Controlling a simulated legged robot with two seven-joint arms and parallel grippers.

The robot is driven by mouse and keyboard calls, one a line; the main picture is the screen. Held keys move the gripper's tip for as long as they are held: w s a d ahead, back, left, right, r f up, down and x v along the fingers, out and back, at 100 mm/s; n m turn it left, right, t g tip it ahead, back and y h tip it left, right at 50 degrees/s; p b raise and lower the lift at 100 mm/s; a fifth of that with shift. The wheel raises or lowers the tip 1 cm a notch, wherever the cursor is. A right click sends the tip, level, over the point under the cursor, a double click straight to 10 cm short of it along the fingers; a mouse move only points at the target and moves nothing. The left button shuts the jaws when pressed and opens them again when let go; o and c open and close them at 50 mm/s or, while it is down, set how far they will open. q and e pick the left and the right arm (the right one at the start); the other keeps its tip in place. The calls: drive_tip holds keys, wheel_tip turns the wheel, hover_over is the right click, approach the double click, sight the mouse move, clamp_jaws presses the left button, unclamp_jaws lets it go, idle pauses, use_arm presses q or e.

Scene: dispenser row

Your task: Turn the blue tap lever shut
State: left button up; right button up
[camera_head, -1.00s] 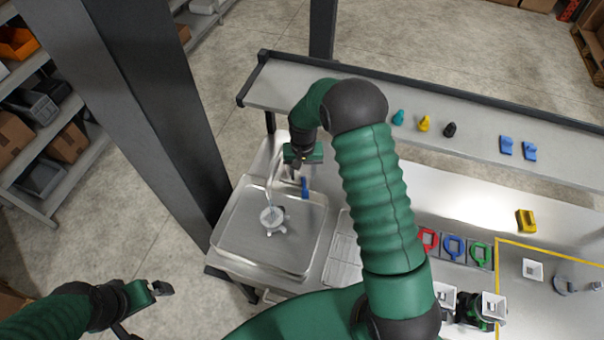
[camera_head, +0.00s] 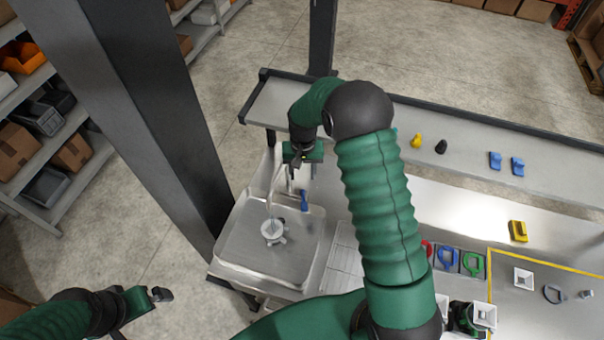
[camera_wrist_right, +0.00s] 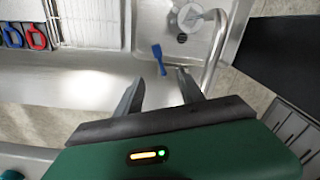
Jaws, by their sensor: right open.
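The blue tap lever (camera_head: 304,200) stands at the back edge of the steel sink (camera_head: 250,248), right of the curved tap spout (camera_head: 270,188). In the right wrist view the lever (camera_wrist_right: 158,58) lies just beyond my fingertips, near the base of the spout (camera_wrist_right: 217,45). My right gripper (camera_head: 302,168) is above and behind the lever; in the wrist view its fingers (camera_wrist_right: 160,78) are apart with nothing between them, and a gap to the lever shows. My left gripper (camera_head: 150,302) is at the lower left, away from the sink; its jaw opening is unclear.
A round pale item (camera_head: 273,231) sits in the basin below the spout. A raised shelf (camera_head: 460,125) with small coloured pieces runs behind. A dark post (camera_head: 150,110) stands left of the sink.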

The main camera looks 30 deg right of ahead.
drive_tip(key=shift+d+r, duration=0.1)
drive_tip(key=shift+r, duration=0.65)
wheel_tip(320, 180, up, 17)
drive_tip(key=b, duration=0.6)
drive_tip(key=shift+f, duration=0.15)
